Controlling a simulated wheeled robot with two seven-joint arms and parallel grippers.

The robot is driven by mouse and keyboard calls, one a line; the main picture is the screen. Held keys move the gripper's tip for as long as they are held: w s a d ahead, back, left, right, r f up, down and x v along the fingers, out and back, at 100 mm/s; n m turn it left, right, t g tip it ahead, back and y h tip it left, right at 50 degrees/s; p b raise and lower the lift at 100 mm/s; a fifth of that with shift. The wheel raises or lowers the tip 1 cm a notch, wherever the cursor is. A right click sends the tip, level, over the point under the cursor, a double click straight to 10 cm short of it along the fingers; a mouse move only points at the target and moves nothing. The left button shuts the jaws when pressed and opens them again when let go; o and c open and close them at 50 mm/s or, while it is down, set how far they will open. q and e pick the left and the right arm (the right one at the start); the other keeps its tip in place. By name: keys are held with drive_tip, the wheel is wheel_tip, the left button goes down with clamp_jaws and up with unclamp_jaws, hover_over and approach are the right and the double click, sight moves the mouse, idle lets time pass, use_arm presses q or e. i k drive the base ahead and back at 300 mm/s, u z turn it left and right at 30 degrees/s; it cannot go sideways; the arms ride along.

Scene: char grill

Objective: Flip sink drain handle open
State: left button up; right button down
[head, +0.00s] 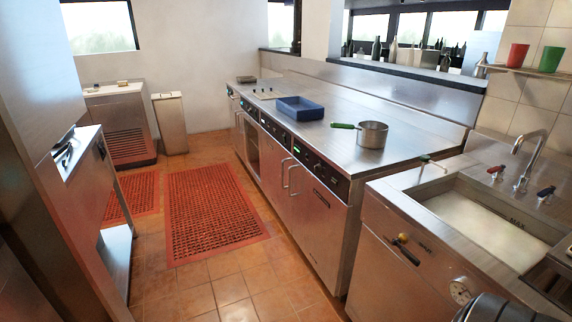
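The steel sink (476,222) is at the right, with a shallow layer of pale liquid or a pale floor in its basin. On its front panel a drain handle (408,254) shows as a dark lever slanting down to the right from a small brass-coloured fitting (403,238). Nothing touches the handle. A dark rounded part at the bottom right edge looks like my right arm; no fingertips show on it. My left gripper is out of view.
A faucet (533,150) with red and blue tap handles stands behind the basin. A round gauge (460,292) is low on the sink front. A pot (372,134) and blue tray (300,107) sit on the counter left of it. Open tiled floor with red mats (212,212) lies left.

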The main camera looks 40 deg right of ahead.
sight(413, 259)
drive_tip(key=i, duration=2.3)
drive_tip(key=z, duration=2.75)
